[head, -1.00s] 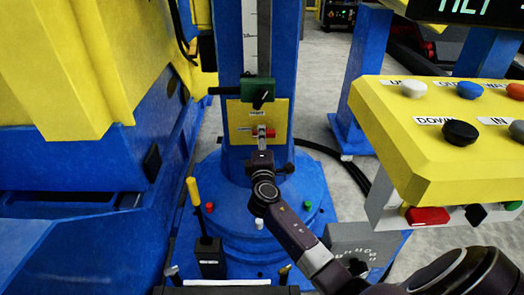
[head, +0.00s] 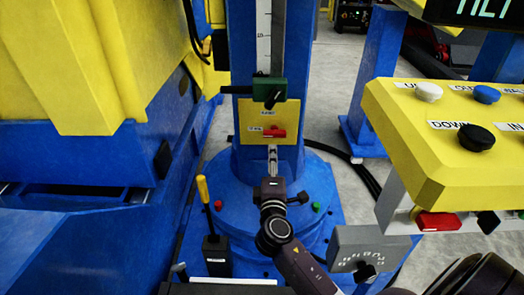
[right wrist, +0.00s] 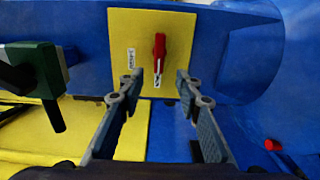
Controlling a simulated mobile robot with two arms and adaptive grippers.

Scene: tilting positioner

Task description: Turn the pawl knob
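A red knob (head: 277,133) sits on a yellow plate (head: 250,112) on the front of the blue column. In the right wrist view the red knob (right wrist: 159,50) is a narrow bar on the yellow plate (right wrist: 122,28), lying along the picture's vertical, with small labels beside it. My right gripper (head: 272,150) is just below the knob in the head view. In the right wrist view the right gripper (right wrist: 160,80) is open and empty, its fingertips apart, with the knob ahead between and beyond them. My left gripper is not in view.
A green block (head: 262,89) with a black handle sits above the plate. A yellow button panel (head: 415,135) juts in at the right. A yellow-handled lever (head: 203,190) stands lower left. A grey box (head: 368,243) stands lower right.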

